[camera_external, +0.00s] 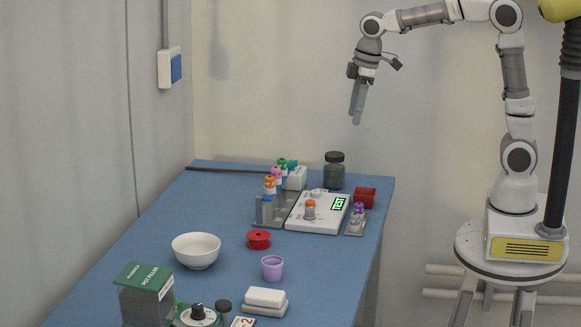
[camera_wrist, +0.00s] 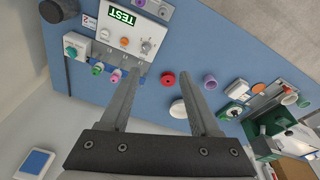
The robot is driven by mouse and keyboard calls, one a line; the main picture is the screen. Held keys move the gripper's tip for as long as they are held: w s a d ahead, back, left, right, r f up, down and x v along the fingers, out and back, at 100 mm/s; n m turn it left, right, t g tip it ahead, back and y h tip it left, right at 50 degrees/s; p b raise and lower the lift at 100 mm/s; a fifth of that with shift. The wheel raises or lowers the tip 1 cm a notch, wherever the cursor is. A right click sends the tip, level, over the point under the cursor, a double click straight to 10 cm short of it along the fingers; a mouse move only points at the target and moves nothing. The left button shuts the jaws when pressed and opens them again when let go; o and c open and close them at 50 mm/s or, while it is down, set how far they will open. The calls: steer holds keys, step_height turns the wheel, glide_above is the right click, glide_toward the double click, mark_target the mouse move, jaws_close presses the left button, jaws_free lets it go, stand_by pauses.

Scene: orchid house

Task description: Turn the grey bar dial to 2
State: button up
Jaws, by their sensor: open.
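The grey bar dial (camera_wrist: 146,46) is on the white instrument box (camera_wrist: 160,20) with a lit green TEST display (camera_wrist: 122,16), in the wrist view. Its bar and scale are too small for me to read the setting. The box (camera_external: 330,222) also shows on the blue bench in the external view, where the dial is hard to tell from the orange part beside it. My gripper (camera_external: 356,122) hangs above the bench's far end, well clear of the box. In the wrist view my gripper (camera_wrist: 158,72) is open, with nothing between its fingers.
A rack of colour-capped vials (camera_external: 270,208) stands left of the box. A black-lidded jar (camera_external: 334,170) is behind it, a red block (camera_external: 365,197) to its right. A red spool (camera_external: 258,239), white bowl (camera_external: 196,250) and purple cup (camera_external: 272,267) stand nearer. The air around my gripper is free.

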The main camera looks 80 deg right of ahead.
steer(key=w+d+f+n+g, duration=0.1)
steer(key=w+d+f, duration=0.1)
steer(key=w+f, duration=0.4)
steer(key=n+g, duration=0.1)
steer(key=n, duration=0.1)
glide_toward(309, 208)
step_height(309, 208, down, 9)
steer(key=shift+r, duration=0.1)
steer(key=shift+c, duration=0.3)
jaws_close()
